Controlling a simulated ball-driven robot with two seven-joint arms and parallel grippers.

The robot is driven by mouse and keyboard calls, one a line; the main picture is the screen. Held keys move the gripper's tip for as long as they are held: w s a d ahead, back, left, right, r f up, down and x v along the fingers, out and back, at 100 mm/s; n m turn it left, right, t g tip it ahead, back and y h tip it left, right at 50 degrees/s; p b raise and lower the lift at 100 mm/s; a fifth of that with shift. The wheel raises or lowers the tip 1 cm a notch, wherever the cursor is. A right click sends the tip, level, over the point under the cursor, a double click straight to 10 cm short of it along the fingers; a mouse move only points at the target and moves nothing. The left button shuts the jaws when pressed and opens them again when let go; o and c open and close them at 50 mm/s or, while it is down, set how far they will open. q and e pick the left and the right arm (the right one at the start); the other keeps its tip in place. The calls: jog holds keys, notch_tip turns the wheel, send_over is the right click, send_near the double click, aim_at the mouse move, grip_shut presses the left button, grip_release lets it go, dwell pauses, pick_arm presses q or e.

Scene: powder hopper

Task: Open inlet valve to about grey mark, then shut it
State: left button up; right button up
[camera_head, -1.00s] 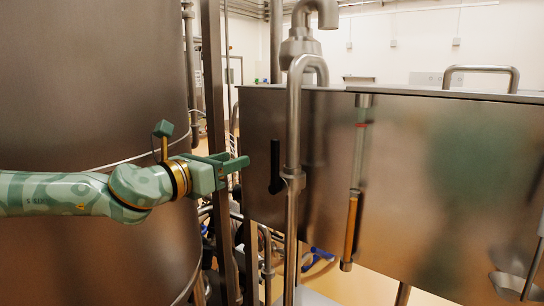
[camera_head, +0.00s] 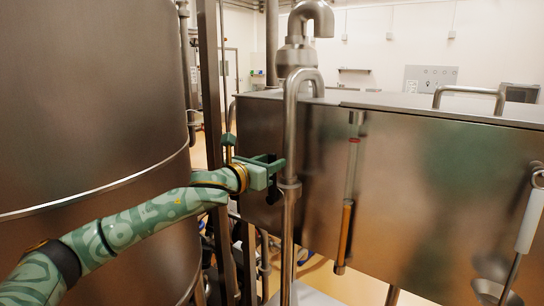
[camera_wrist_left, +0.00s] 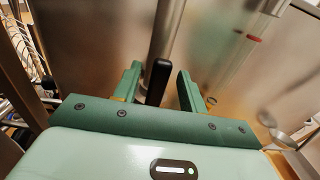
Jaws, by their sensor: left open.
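The inlet valve's black handle (camera_head: 272,190) is on the upright steel pipe (camera_head: 289,215), partly hidden behind my left gripper (camera_head: 276,168) in the head view. In the left wrist view the handle (camera_wrist_left: 157,82) stands between the two green fingers of my open left gripper (camera_wrist_left: 158,85), with a gap on the right; I cannot tell whether the left finger touches it. A sight tube (camera_head: 344,230) on the tank front has amber fill in its lower part and a red mark (camera_head: 354,140) near its top. I cannot make out a grey mark. My right gripper is not in view.
A large steel vessel (camera_head: 90,110) stands close on the left beside my left arm. The steel tank (camera_head: 430,200) fills the right side, with a lid handle (camera_head: 470,92) on top. A white-handled lever (camera_head: 530,220) is at the right edge.

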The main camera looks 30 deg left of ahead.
pick_arm(q)
jog(key=shift+w, duration=0.85)
